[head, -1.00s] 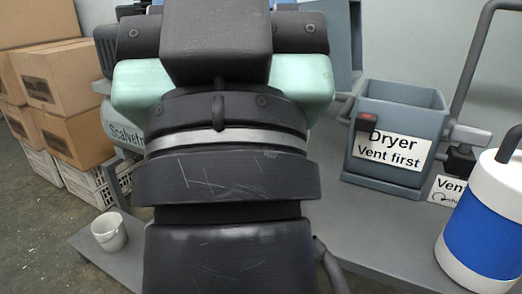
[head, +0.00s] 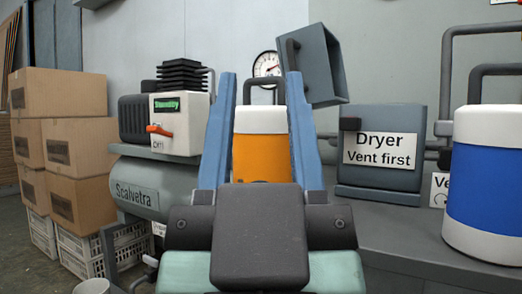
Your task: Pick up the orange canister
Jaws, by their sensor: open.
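The orange canister (head: 262,155) has a white lid and a dark arched handle. It stands upright near the middle of the head view. My gripper (head: 259,80) is open, its two blue fingers pointing up in the picture, one on each side of the canister as seen from here. Whether the fingers are level with the canister or short of it in depth, I cannot tell. The canister's lower part is hidden behind my gripper's body.
A blue canister (head: 487,190) with a white lid stands at the right. The grey dryer box (head: 382,185) sits behind, right of the orange canister. A white unit reading "Standby" (head: 183,125) is at the left. Cardboard boxes (head: 75,145) are stacked farther left.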

